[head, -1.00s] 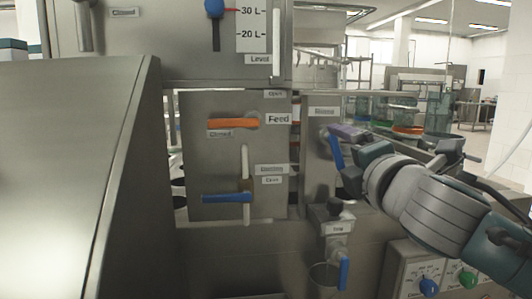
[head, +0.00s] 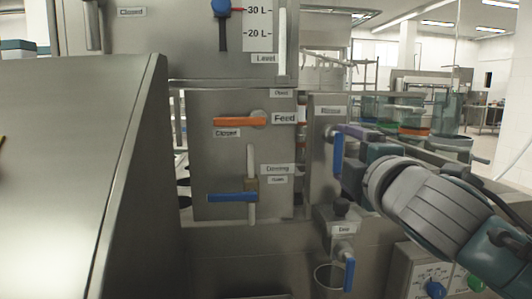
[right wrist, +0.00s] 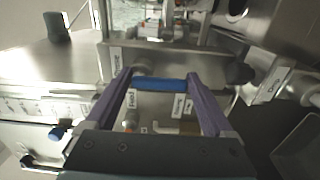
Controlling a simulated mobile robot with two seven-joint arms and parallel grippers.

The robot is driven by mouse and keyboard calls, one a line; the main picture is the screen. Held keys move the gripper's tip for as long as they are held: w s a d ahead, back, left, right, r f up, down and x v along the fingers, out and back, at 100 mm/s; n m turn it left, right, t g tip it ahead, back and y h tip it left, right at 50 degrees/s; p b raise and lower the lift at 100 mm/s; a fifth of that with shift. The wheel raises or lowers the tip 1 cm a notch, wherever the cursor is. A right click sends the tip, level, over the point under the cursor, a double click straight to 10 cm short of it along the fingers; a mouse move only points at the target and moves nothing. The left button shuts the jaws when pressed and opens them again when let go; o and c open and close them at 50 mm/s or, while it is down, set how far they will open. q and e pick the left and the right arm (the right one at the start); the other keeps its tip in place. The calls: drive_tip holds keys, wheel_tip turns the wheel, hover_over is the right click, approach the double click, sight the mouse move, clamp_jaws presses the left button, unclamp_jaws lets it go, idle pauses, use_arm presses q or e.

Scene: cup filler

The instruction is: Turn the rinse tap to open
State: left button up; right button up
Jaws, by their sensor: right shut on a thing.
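The rinse tap's blue lever (head: 338,153) hangs straight down in the head view, on a steel panel under a label (head: 329,111) that is too small to read surely. My right gripper (head: 346,150) comes in from the right and is shut on this lever. In the right wrist view the blue lever (right wrist: 160,84) spans between the two purple fingers of the right gripper (right wrist: 158,98). The tap's body is partly hidden by the fingers in the head view. My left gripper is not in view.
Left of the rinse tap are an orange Feed lever (head: 240,121) and another blue lever (head: 232,197), both horizontal. Below is a drain tap with a blue handle (head: 349,271). A knob box (head: 415,270) stands at lower right. A large steel housing (head: 70,180) fills the left.

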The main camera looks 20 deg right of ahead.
drive_tip(key=o, duration=1.1)
drive_tip(key=v, duration=1)
drive_tip(key=shift+d, duration=0.1)
